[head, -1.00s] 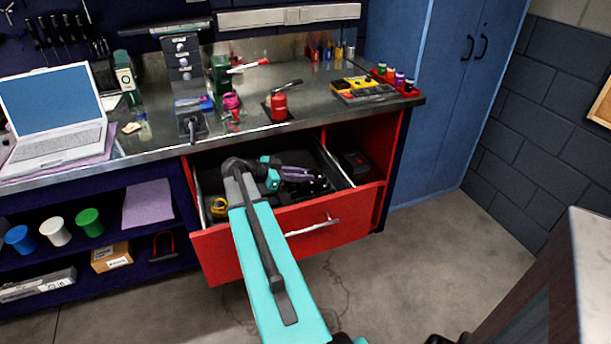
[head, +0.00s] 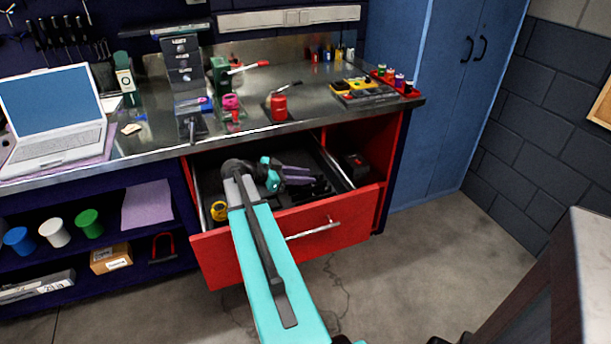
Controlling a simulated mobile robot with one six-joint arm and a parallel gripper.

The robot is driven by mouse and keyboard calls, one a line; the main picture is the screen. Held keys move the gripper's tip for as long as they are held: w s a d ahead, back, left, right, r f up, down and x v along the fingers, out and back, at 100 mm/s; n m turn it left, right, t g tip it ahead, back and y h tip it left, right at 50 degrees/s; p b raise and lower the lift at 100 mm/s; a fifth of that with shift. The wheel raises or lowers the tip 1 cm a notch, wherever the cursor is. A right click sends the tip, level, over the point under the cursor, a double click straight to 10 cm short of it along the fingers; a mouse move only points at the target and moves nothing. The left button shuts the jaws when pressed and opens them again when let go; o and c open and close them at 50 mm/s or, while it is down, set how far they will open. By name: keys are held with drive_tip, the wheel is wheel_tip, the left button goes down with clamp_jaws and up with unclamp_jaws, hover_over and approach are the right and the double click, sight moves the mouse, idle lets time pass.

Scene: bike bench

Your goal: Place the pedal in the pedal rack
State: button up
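My arm reaches into the open red drawer (head: 225,262), and my gripper (head: 318,184) is low inside it, among dark contents. I cannot make out a pedal in the drawer with certainty. A grey upright stand with round knobs (head: 181,62) is at the back of the bench and may be the pedal rack. A small dark item (head: 192,127) is at its foot; I cannot tell what it is.
A yellow tape roll (head: 219,210) lies at the drawer's left. The steel bench top (head: 330,118) overhangs the drawer. A pale-topped counter (head: 592,250) stands at right.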

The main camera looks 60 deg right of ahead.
drive_tip(key=shift+f+p, duration=0.35)
drive_tip(key=shift+r+p, duration=0.45)
drive_tip(key=shift+p, duration=0.3)
drive_tip(key=b+v, duration=0.2)
drive_tip(key=v, duration=1)
drive_tip(key=shift+r, duration=0.15)
drive_tip(key=shift+w, duration=0.1)
